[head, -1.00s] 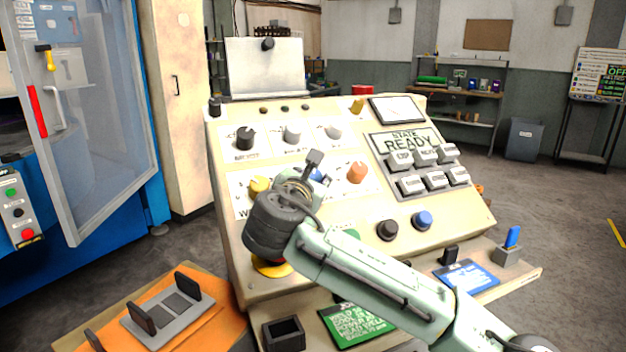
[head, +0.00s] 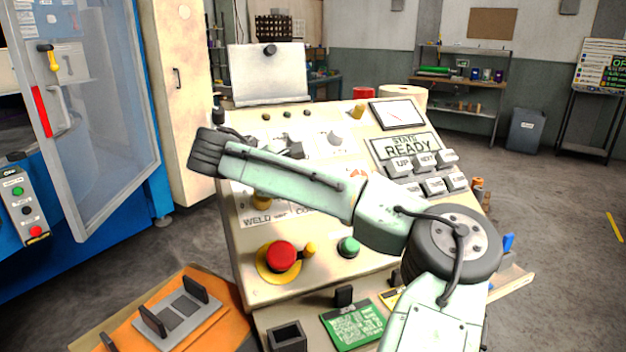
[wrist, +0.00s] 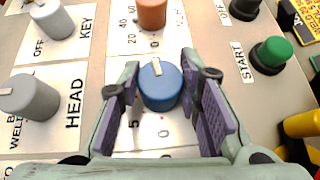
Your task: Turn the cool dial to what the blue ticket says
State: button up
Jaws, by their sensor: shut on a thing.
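The blue dial (wrist: 160,88) with a white pointer mark sits on the sloped panel in the wrist view. Its pointer is toward the top of that picture, slightly left. My gripper (wrist: 164,98) is shut on this dial, one finger on each side. Scale marks 5 and 0 show below the dial. In the head view my arm hides the dial and my fingers, and a partly covered label, which seems to read COOL (head: 310,213), shows below the arm. The blue ticket is hidden behind my arm now.
An orange dial (wrist: 152,12) and grey knobs (wrist: 28,97) are close to my fingers. The green START button (wrist: 272,54) is at right. A red mushroom button (head: 281,256) and a green ticket (head: 352,323) are lower on the console.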

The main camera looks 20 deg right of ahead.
jog(key=shift+w+r+m+g+y, duration=0.1)
jog(key=shift+m+g+y, duration=0.2)
jog(key=shift+m+g, duration=0.5)
jog(key=o, duration=1.1)
jog(key=shift+o, duration=0.2)
jog(key=v, duration=0.7)
jog(key=shift+a, duration=0.15)
